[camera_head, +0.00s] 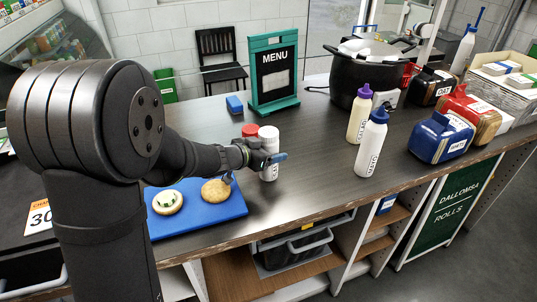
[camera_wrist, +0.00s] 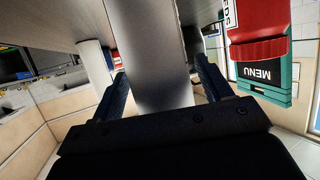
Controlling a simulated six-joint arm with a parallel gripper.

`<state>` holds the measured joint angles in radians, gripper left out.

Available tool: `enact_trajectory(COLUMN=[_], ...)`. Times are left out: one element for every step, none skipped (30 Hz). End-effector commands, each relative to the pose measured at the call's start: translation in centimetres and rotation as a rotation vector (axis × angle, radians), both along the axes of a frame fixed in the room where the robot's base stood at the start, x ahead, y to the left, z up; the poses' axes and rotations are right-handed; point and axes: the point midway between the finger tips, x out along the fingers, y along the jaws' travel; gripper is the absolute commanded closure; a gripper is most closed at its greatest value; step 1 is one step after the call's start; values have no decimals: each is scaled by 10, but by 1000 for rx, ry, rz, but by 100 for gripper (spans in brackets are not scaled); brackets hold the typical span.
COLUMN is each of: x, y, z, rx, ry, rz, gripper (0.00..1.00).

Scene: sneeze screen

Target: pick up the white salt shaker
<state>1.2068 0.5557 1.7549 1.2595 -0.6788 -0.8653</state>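The white salt shaker (camera_head: 269,174) stands upright on the dark counter, with a white cap and dark lettering on its side. My gripper (camera_head: 254,168) is at its mid-height, and one blue finger covers part of it in the head view. In the wrist view, a pale cylinder, apparently this shaker (camera_wrist: 158,60), stands between the two spread fingers of my gripper (camera_wrist: 162,85). A gap shows at the right finger; contact at the left finger cannot be told. The gripper is open.
A red-capped shaker (camera_head: 250,130) stands close beside the white one, and red shows at right in the wrist view (camera_wrist: 258,48). A blue board (camera_head: 222,210) with two round food items lies in front. Two squeeze bottles (camera_head: 371,145) stand right; a menu sign (camera_head: 273,75) stands behind.

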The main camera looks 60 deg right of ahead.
Motion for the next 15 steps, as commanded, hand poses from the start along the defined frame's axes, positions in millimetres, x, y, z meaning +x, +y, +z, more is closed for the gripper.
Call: enact_trajectory(x=[0, 0, 0, 0, 0, 0, 0, 0, 0, 0, 0, 0, 0, 0, 0], y=[0, 0, 0, 0, 0, 0, 0, 0, 0, 0, 0, 0, 0, 0, 0], z=[0, 0, 0, 0, 0, 0, 0, 0, 0, 0, 0, 0, 1, 1, 2], rx=[0, 0, 0, 0, 0, 0, -1, 0, -1, -1, 0, -1, -1, -1, -1], ry=[0, 0, 0, 0, 0, 0, 0, 0, 0, 0, 0, 0, 0, -1, -1], rz=[0, 0, 0, 0, 0, 0, 0, 0, 0, 0, 0, 0, 0, 0, 0], gripper=[39, 45, 53, 59, 65, 72, 72, 72, 72, 72, 72, 72, 72, 72, 72])
